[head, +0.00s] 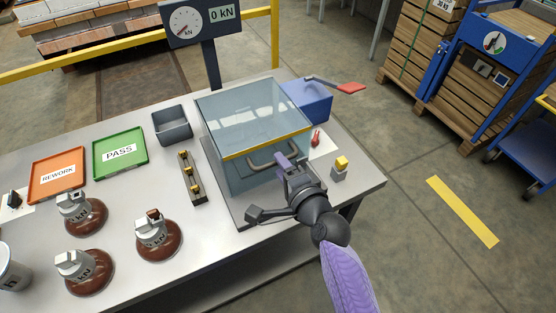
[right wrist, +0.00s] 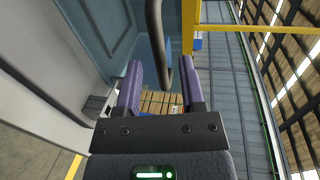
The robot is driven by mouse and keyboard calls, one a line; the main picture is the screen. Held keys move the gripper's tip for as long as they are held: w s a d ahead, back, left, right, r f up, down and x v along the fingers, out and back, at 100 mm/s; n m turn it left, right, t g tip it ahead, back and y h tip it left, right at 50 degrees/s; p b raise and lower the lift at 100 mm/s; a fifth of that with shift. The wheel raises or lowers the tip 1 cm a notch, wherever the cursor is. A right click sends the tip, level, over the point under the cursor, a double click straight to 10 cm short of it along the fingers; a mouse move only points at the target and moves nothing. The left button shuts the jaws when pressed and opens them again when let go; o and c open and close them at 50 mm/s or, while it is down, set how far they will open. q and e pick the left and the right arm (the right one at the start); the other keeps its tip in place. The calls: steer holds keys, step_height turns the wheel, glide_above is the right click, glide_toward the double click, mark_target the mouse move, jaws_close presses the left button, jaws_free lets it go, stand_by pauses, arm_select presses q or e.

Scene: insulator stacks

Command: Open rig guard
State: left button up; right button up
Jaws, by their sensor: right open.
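The rig guard (head: 250,104) is a clear box-shaped cover with a yellow front edge, standing closed on the rig's grey base on the bench. Its grey bar handle (head: 262,163) sticks out at the front. My right gripper (head: 284,164) is at the right part of the handle, with its fingers apart. In the right wrist view the handle (right wrist: 157,40) reaches down toward the space between the purple fingertips of the gripper (right wrist: 160,80). I cannot tell whether the fingers touch it. My left gripper is not in view.
Brown insulators (head: 158,244) stand at the front left, near green PASS (head: 120,170) and orange REWORK (head: 42,190) trays. A blue box with a red-handled lever (head: 350,87) is right of the guard. A yellow-topped block (head: 341,164) stands near the gripper. A gauge post (head: 210,65) rises behind.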

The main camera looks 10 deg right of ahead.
steer(key=shift+x, duration=1.35)
jaws_close()
stand_by(0.4)
